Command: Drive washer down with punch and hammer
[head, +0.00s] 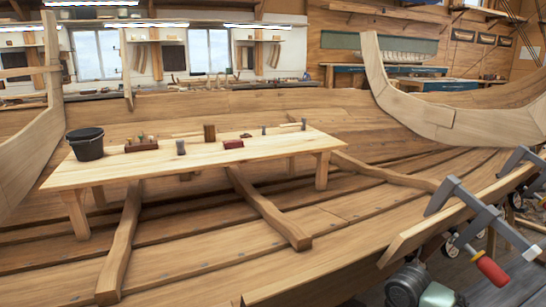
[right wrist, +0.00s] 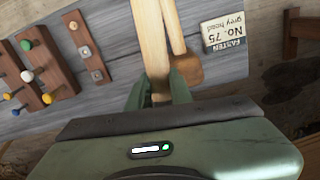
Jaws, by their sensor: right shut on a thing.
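In the right wrist view, my right gripper (right wrist: 158,93) is shut on a pale wooden handle (right wrist: 152,45), which runs up out of the picture. Its far end is not visible, so I cannot tell which tool it is. A brown block (right wrist: 89,50) to the left carries a round fitting and small grey square plates (right wrist: 97,76), perhaps washers on fastenings. Dark racks (right wrist: 34,70) further left hold tools with green, white, blue and yellow knobs. I cannot make out the punch for certain. My left gripper is not in view.
A second wooden tool (right wrist: 186,69) with a brown head lies right beside the held handle. A card (right wrist: 226,32) reads "FASTEN No. 75 grey head". In the head view, a plank table (head: 110,170) holds a black bucket (head: 87,148) and blocks. Clamps (head: 487,265) grip the hull edge at right.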

